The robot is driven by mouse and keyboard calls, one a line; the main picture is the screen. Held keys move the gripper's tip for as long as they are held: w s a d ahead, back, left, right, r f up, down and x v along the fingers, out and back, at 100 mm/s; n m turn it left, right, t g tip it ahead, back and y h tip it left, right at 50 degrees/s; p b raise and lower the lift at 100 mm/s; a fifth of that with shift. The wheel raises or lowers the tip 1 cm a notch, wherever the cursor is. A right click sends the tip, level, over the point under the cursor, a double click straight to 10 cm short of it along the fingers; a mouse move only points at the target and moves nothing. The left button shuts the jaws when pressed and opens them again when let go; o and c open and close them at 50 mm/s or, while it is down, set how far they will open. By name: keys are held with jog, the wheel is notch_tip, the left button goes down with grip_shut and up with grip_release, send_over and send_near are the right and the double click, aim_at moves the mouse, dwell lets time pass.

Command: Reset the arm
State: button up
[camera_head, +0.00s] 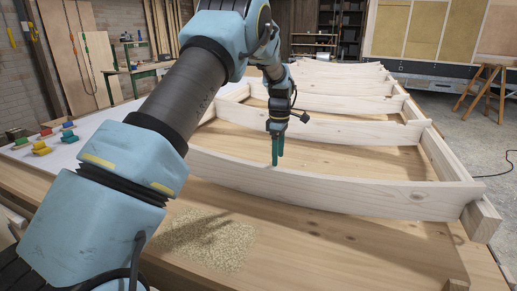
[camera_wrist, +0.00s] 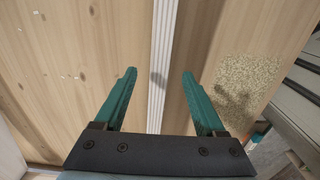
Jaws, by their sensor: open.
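My arm reaches across the left half of the head view. My gripper (camera_head: 276,151) points down at the near curved beam of a pale wooden frame (camera_head: 340,197). In the wrist view my gripper (camera_wrist: 160,88) has its two teal fingers spread apart, with nothing between them. The top edge of the beam (camera_wrist: 163,50) runs below and between the fingers. I cannot tell how far the fingertips are above the beam.
The frame lies on a wooden table (camera_head: 330,240) with a sawdust patch (camera_head: 207,238) at the front. Several coloured clamps (camera_head: 41,148) lie on a white sheet at left. A wooden trestle (camera_head: 484,90) stands on the floor at right.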

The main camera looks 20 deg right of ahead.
jog(key=s+a+r+m, duration=0.2)
jog(key=a+r+m, duration=0.1)
jog(key=a, duration=0.9)
jog(key=s+a+r+m, duration=0.1)
jog(key=a+r+m, duration=0.15)
jog(key=a, duration=0.85)
jog(key=s+a+m+t, duration=0.1)
jog(key=s+a+m, duration=0.4)
jog(key=s+a, duration=1)
jog(key=shift+s+a+r+t, duration=0.15)
jog(key=shift+s+a+t, duration=0.2)
jog(key=shift+s, duration=0.3)
jog(key=shift+s+a+m, duration=0.2)
jog(key=shift+s+m, duration=0.1)
jog(key=shift+m, duration=0.05)
jog(key=shift+c, duration=0.3)
